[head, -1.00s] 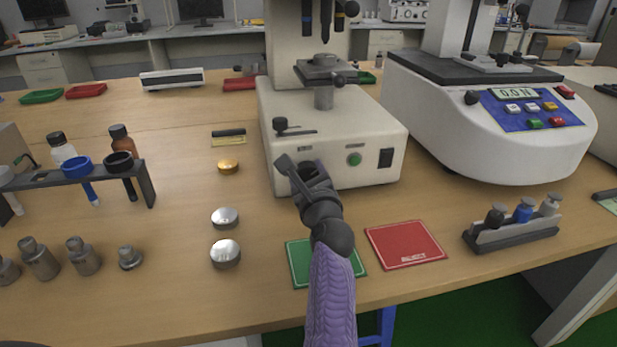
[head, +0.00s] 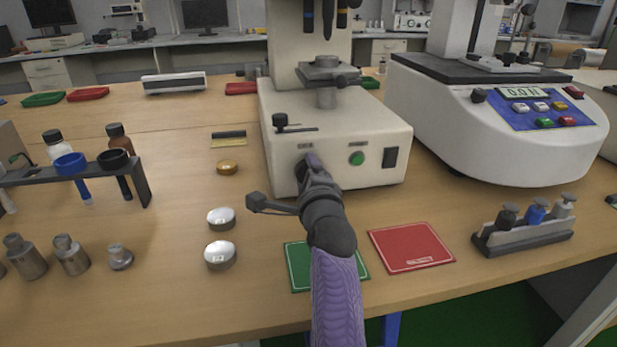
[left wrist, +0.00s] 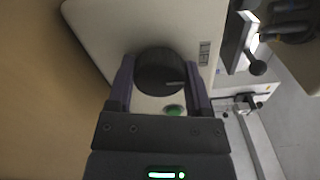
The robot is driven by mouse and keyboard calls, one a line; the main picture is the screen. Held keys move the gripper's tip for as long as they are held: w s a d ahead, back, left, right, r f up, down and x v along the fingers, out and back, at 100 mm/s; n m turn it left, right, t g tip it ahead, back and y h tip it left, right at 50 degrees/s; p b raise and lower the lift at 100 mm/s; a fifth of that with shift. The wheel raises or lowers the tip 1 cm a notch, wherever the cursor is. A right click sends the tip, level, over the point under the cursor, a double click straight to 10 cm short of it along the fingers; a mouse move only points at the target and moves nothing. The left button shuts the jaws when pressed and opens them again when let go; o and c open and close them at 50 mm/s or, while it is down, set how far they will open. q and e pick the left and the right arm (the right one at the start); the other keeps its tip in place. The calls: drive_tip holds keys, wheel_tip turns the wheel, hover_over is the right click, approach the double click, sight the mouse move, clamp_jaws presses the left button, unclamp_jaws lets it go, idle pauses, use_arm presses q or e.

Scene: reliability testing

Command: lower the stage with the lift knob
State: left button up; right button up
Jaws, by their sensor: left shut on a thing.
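The cream instrument (head: 345,135) stands at the middle of the table, with its dark stage (head: 326,70) on a short grey post above the base. The lift knob (left wrist: 158,68) is a dark round knob with a pale index line. It sits on the front panel between the two fingers of my left gripper (left wrist: 160,80), which is shut on it. In the head view my left gripper (head: 309,164) is at the left part of the front panel and hides the knob. My right gripper is in neither view.
A green button (head: 357,158) and a black switch (head: 390,157) are right of the gripper on the panel. Green (head: 297,280) and red (head: 411,247) mats lie in front. A force tester (head: 480,140) stands at the right.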

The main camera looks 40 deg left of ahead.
use_arm(q)
drive_tip(key=shift+f+n, duration=0.15)
drive_tip(key=shift+n, duration=0.35)
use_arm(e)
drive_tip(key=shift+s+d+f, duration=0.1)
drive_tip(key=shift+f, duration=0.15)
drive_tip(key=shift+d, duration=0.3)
use_arm(q)
drive_tip(key=o, duration=1.3)
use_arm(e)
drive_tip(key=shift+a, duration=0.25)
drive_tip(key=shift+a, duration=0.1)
